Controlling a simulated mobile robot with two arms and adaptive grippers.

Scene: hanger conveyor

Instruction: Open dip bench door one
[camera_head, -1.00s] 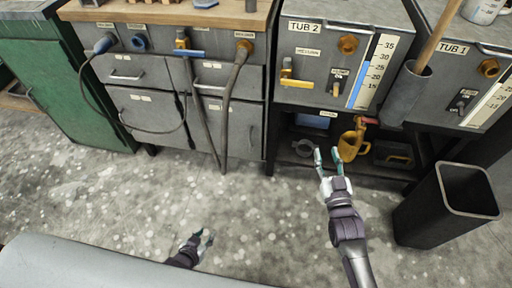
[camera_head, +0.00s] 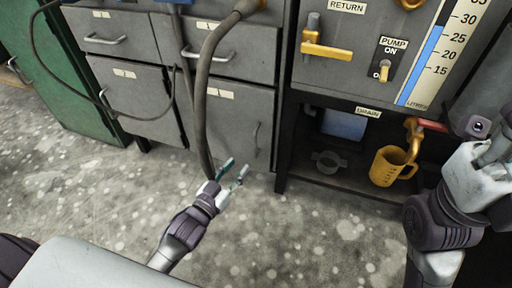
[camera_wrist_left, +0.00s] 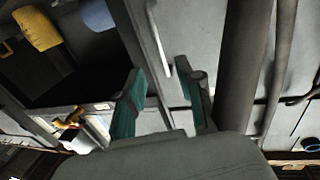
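A thick grey hose (camera_head: 203,90) hangs across the right-hand door's left part. To the right, an open shelf under the tub holds a yellow jug (camera_head: 388,168) below the drain valve (camera_head: 418,128). A green cabinet (camera_head: 75,90) stands at left. The floor in front is clear.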

